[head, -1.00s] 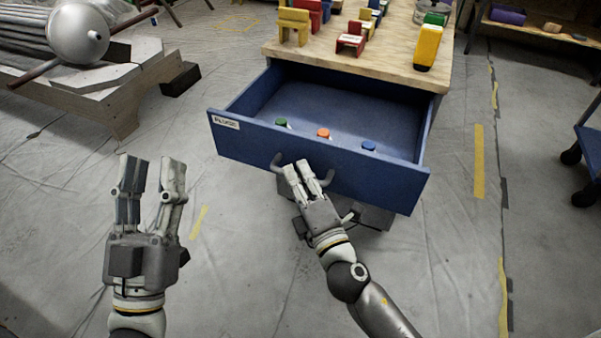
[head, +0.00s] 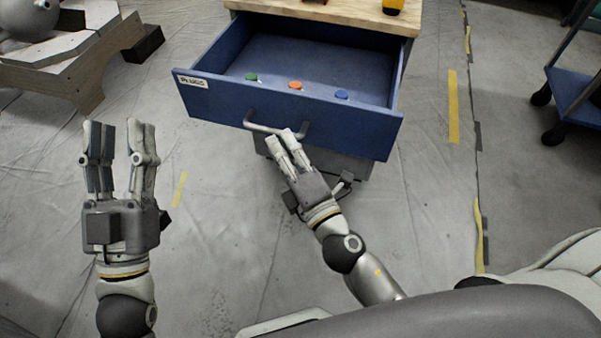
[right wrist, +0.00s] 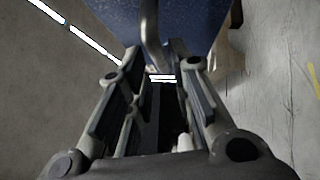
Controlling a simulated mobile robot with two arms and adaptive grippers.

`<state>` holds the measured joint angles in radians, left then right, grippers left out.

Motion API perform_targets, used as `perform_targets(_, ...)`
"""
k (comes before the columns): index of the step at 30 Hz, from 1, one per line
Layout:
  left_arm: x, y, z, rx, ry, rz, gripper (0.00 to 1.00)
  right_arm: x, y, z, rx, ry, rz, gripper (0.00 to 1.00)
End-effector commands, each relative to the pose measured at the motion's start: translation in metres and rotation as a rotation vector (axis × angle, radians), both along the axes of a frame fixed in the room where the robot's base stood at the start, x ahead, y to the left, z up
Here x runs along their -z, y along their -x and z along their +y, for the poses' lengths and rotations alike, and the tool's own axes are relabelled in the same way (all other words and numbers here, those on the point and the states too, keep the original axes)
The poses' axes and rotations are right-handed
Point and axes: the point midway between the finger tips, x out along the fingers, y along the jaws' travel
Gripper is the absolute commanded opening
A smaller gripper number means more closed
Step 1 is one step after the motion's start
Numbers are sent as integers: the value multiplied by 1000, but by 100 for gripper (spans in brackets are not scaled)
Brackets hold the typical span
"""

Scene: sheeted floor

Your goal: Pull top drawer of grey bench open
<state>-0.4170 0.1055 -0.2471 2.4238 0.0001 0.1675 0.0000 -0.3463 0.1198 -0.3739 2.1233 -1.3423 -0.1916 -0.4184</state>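The bench's blue top drawer (head: 290,112) is pulled well out below a wooden top (head: 345,12) in the head view. Its curved grey handle (head: 262,127) is on the front panel. My right gripper (head: 287,138) is at the handle, its fingertips overlapping the handle's lower right side in the picture. In the right wrist view the fingers (right wrist: 157,75) are apart, with the handle bar (right wrist: 150,35) running between or just beyond the tips; contact is unclear. My left gripper (head: 119,130) is open and empty, left of the drawer over the floor.
Inside the drawer are green (head: 251,77), orange (head: 295,85) and blue (head: 342,95) round-topped items. A wooden platform (head: 80,55) stands at upper left and a blue wheeled cart (head: 575,95) at right. Sheeted floor around the drawer is clear.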

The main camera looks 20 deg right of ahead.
Motion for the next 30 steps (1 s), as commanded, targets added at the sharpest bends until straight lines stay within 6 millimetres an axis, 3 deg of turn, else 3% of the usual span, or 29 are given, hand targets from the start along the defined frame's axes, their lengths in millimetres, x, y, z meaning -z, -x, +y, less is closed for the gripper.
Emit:
perform_targets(21, 0, 0, 0, 0, 0, 1, 40, 9, 64, -12, -3, 4, 1, 21)
perform_targets(30, 0, 0, 0, 0, 0, 1, 40, 10, 72, -15, 1, -1, 0, 21)
